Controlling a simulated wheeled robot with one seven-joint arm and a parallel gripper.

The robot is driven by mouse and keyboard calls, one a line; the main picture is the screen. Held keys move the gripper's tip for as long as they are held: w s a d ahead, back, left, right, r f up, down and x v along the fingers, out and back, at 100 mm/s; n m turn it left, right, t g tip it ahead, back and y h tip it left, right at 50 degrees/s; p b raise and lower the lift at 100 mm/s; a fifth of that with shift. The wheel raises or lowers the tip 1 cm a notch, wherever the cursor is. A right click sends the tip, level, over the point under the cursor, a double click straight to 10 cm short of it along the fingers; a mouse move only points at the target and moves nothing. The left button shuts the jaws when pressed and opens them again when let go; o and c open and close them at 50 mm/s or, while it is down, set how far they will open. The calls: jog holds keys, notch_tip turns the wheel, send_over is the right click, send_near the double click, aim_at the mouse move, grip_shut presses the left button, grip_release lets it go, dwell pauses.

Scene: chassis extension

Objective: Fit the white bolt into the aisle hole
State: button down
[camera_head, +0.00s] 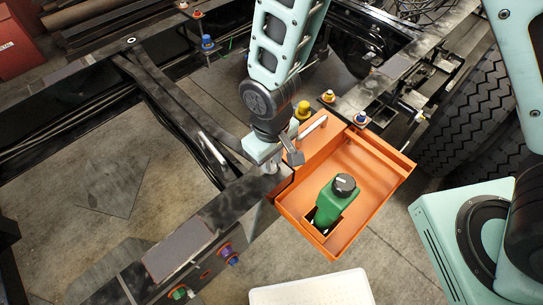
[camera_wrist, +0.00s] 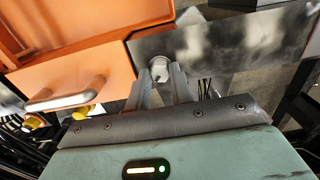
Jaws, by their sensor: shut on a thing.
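The white bolt (camera_wrist: 160,69) sits between the two fingertips of my gripper (camera_wrist: 161,76) in the wrist view. The gripper is shut on it. Behind the bolt is the grey metal top of the chassis rail (camera_wrist: 225,40), beside the orange tray. In the head view my gripper (camera_head: 270,168) points down at the chassis rail (camera_head: 232,197), close to the tray's left edge. The bolt is hard to make out there. I cannot tell whether its lower end is above the rail or inside a hole. No empty aisle hole can be made out.
The orange tray (camera_head: 372,158) with a handle holds a green tool (camera_head: 330,203) with a black cap. Coloured bolts stand on the frame, including a blue one (camera_head: 207,42) and a yellow one (camera_head: 303,110). A white box (camera_head: 315,290) and a tyre (camera_head: 490,115) are nearby.

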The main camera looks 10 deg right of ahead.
jog(key=shift+f, duration=0.25)
jog(key=c, duration=1.1)
grip_release()
jog(key=shift+c, duration=0.2)
jog(key=shift+r, duration=0.1)
notch_tip(320, 180, up, 17)
jog(key=b, duration=0.3)
jog(key=shift+r, duration=0.2)
jog(key=shift+a, duration=0.1)
